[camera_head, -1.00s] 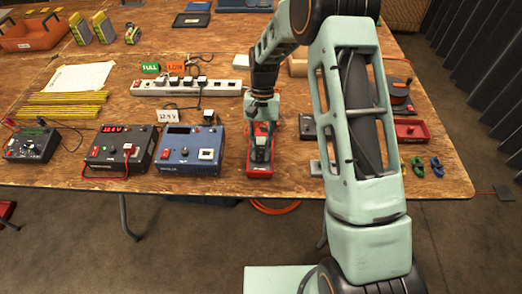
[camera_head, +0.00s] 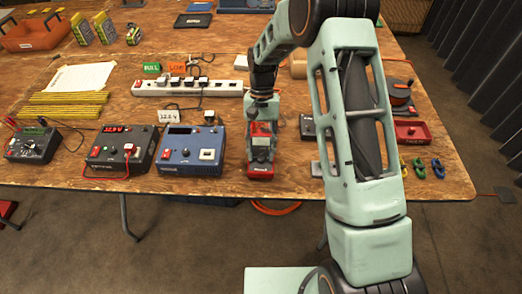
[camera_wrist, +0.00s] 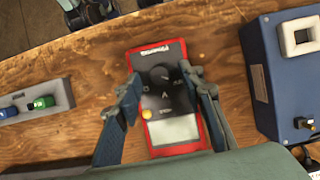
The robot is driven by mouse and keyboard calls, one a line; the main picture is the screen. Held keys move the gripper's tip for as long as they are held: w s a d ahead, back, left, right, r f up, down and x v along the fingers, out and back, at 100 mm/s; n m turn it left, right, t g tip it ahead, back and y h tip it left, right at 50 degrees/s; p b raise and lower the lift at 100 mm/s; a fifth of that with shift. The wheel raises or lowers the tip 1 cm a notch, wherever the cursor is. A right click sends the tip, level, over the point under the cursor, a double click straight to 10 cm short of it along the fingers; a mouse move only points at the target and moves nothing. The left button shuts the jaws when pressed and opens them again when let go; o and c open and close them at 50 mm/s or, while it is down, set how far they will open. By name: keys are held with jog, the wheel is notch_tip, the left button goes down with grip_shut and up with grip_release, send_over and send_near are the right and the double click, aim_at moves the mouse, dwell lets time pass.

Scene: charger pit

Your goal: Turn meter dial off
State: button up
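A red handheld meter (camera_head: 261,173) lies on the near part of the wooden table. The wrist view shows its red case (camera_wrist: 182,149), a black face with a round dark dial (camera_wrist: 159,75), an orange button and a pale blank-looking screen. The fine dial marks are too small to read. My gripper (camera_head: 261,151) is over the meter and hides part of it in the head view. In the wrist view my gripper (camera_wrist: 166,85) is open, with one finger on each side of the meter's face near the dial. I cannot tell whether either finger touches it.
A blue power box (camera_head: 190,151) stands just left of the meter, with a dark box (camera_head: 121,151) showing red digits beyond it. A black instrument (camera_head: 32,146) with leads sits farther left. A white power strip (camera_head: 187,88) lies behind. A red tray (camera_head: 411,132) is at right.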

jog(key=v, duration=1.2)
